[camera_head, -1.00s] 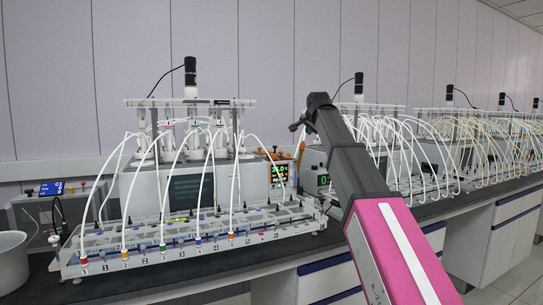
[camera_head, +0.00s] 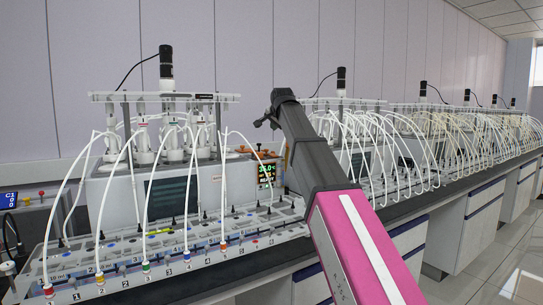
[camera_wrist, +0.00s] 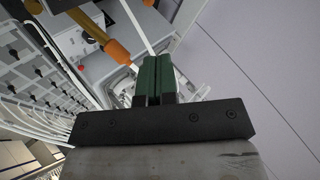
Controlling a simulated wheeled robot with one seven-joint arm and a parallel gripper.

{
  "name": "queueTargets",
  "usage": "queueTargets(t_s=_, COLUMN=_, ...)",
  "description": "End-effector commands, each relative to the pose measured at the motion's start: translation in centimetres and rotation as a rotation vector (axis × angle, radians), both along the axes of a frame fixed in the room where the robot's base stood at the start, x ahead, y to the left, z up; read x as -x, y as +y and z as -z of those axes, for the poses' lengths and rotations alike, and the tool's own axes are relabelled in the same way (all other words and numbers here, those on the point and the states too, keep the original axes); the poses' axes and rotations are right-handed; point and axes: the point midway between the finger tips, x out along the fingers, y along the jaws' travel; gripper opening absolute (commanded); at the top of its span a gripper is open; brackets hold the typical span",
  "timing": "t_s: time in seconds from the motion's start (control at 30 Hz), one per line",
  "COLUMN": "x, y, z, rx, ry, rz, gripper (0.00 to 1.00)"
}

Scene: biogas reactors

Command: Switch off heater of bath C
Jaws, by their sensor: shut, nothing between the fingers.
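The nearest bath (camera_head: 112,196) stands on the bench at the left, with a dark window in its front. A lit display (camera_head: 266,175) with green and red readings is at its right end. I see no letter marking it as bath C, and I cannot make out a heater switch. My gripper (camera_head: 264,122) is beyond that display in the head view, high at the end of my arm. In the wrist view its green fingers (camera_wrist: 156,76) are together and empty, close to an orange-tipped brown rod (camera_wrist: 117,51); contact cannot be told.
White tubes (camera_head: 103,215) arch over the bath to a numbered rack (camera_head: 165,262) in front. More tube-covered units (camera_head: 365,150) run along the bench to the right. A small box with a blue display (camera_head: 8,200) is at the far left. Floor is free at the lower right.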

Motion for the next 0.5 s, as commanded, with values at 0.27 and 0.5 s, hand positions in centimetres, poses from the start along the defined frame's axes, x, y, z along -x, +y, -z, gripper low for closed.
queueTargets(t_s=0.27, x=-0.1, y=0.1, z=2.3, rx=0.000, ry=0.000, rz=0.000, gripper=0.00)
queueTargets(t_s=0.5, x=-0.4, y=0.3, z=5.3, rx=0.000, ry=0.000, rz=0.000, gripper=0.00)
